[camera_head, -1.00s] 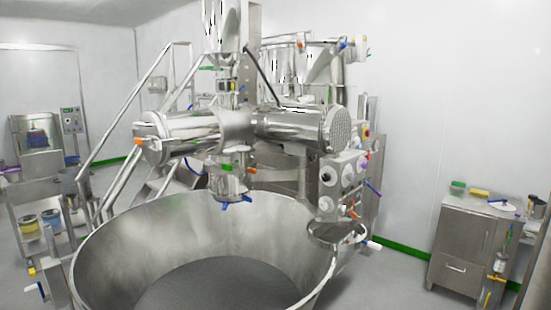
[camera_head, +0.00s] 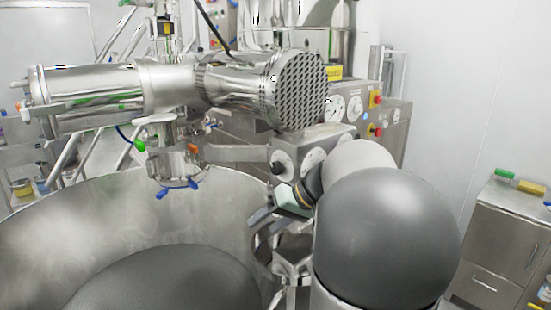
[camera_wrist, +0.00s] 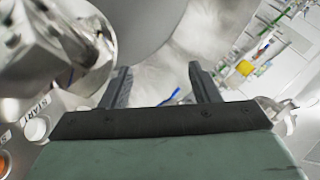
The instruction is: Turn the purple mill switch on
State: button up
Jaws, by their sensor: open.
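I cannot pick out a purple switch in either current view; my arm covers part of the mill's control panel. The steel control panel (camera_head: 300,143) with white dials and black knobs sits right of centre, below the mill's perforated end. My gripper (camera_head: 256,222) is open and empty, in front of and below this panel, over the big bowl's right rim. In the wrist view my gripper (camera_wrist: 160,85) shows two dark fingers spread apart with nothing between them. A panel with a white START button (camera_wrist: 37,128) lies left of the fingers there.
The large steel bowl (camera_head: 60,215) fills the lower left. A horizontal steel cylinder (camera_head: 100,95) spans above it. A further panel with a red and yellow stop button (camera_head: 376,99) stands behind my arm. A steel cabinet (camera_head: 500,240) is at right.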

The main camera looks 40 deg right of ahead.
jog(key=s+d+r+t+b, duration=0.25)
jog(key=d+t, duration=0.25)
jog(key=d, duration=1.1)
jog(key=s+d+r+t+h, duration=0.2)
jog(key=s+d+r+t, duration=0.15)
jog(key=s+d, duration=0.4)
jog(key=s+d+r+t+h, duration=0.35)
jog(key=s+d, duration=0.25)
jog(key=d, duration=0.3)
jog(key=w+a+p, duration=0.1)
jog(key=w+p, duration=0.3)
jog(key=w, duration=1.3)
jog(key=shift+w+r+g+y, duration=0.15)
jog(key=shift+w+g+y, duration=0.1)
jog(key=shift+g+y, duration=0.15)
jog(key=c, duration=1)
